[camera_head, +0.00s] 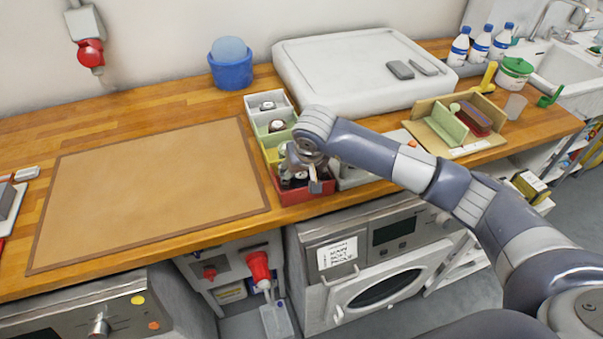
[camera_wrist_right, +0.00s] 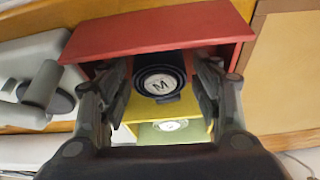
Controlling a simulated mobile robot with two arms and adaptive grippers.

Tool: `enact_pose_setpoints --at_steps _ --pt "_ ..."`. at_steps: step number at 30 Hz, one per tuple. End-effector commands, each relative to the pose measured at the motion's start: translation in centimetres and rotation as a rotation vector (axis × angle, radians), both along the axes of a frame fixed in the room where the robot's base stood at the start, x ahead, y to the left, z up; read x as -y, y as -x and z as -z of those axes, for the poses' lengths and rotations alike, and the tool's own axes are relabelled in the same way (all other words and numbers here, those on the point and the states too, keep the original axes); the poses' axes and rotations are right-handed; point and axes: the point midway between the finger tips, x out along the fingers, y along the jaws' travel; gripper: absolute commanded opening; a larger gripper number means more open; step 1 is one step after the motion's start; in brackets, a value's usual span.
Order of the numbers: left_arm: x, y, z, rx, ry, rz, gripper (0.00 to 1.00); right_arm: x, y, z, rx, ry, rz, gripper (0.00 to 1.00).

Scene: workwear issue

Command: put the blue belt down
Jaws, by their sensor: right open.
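A dark rolled belt with a round white "M" label (camera_wrist_right: 160,84) sits behind the red bin wall in the right wrist view; its colour looks nearly black, so I cannot be sure it is the blue one. My right gripper (camera_wrist_right: 157,75) is open, with one finger on each side of this roll. I cannot tell whether the fingers touch it. In the head view my right gripper (camera_head: 305,180) is low over the red bin (camera_head: 308,196) at the front of the bin row and hides part of its contents. My left gripper is not in view.
A bare brown mat (camera_head: 150,190) lies left. A blue tub (camera_head: 231,70), a large white tray (camera_head: 345,62) and a wooden holder (camera_head: 430,138) stand around.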

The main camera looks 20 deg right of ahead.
Motion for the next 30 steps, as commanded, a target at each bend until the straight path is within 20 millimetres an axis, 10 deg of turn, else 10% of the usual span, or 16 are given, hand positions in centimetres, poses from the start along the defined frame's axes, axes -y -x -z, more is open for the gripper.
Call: enact_pose_setpoints --at_steps 16,30 --pt "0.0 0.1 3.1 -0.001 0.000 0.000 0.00 -0.2 3.9 -9.8 0.006 0.000 -0.001 0.59" --pt "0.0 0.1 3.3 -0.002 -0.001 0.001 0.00 -0.2 4.5 -11.0 0.002 -0.001 0.000 0.59"
